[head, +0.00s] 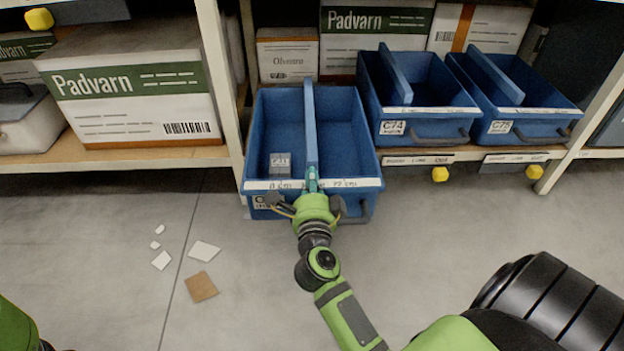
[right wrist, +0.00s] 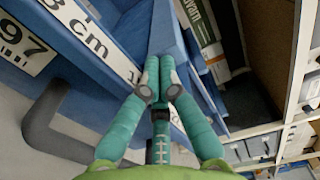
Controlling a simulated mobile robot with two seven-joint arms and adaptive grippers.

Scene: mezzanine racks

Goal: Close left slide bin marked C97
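The blue slide bin marked C97 (head: 347,135) stands pulled out past the shelf front, further forward than the two bins to its right. A divider (head: 310,125) runs along its middle. Its label (right wrist: 20,40) shows "97" in the right wrist view; in the head view my gripper partly covers the front. The grey handle (right wrist: 48,125) is below the label, beside my fingers. My right gripper (head: 312,178) is at the middle of the bin's front rim, its fingertips together (right wrist: 158,85) against or very near the blue front. My left gripper is out of view.
A small grey box (head: 283,160) lies inside the bin. Blue bins C74 (head: 425,85) and C75 (head: 520,85) sit at the right. A rack upright (head: 222,85) stands close on the left. Paper scraps (head: 203,250) lie on the otherwise open floor.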

